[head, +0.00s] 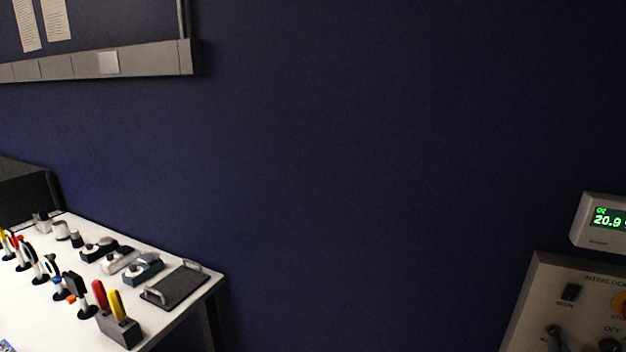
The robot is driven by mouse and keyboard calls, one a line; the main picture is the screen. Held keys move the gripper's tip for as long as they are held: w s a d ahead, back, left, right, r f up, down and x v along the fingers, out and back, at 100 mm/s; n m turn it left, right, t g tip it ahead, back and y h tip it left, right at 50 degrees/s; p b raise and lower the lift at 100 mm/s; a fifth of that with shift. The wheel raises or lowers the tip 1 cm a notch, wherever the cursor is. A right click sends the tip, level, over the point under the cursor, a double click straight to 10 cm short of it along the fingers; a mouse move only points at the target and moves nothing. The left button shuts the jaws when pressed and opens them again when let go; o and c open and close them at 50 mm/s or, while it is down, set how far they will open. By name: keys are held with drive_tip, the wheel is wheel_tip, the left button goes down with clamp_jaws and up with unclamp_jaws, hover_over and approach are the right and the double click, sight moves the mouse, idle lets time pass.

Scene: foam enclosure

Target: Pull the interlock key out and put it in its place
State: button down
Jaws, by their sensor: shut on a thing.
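The interlock panel (540,290) is a beige box at the lower right, cut off by the frame's edges. It bears the printed word "INTERLOCK", a small black switch (571,292) and part of an orange and yellow stop button (620,304). A dark grey piece (555,338), perhaps the interlock key or its lock, shows low on the panel; I cannot tell which. A dark round knob (609,345) sits beside it under the word "OFF". My gripper is not in view. No key holder can be made out.
A white table (160,338) at the lower left holds several hand tools in stands, small devices and a dark tray with handles (176,286). A display (600,222) with green digits is above the panel. A grey rail (150,62) runs along the dark blue wall (390,150).

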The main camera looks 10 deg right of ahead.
drive_tip(key=shift+b+v, duration=1.35)
drive_tip(key=shift+v, duration=1.35)
drive_tip(key=shift+f, duration=0.15)
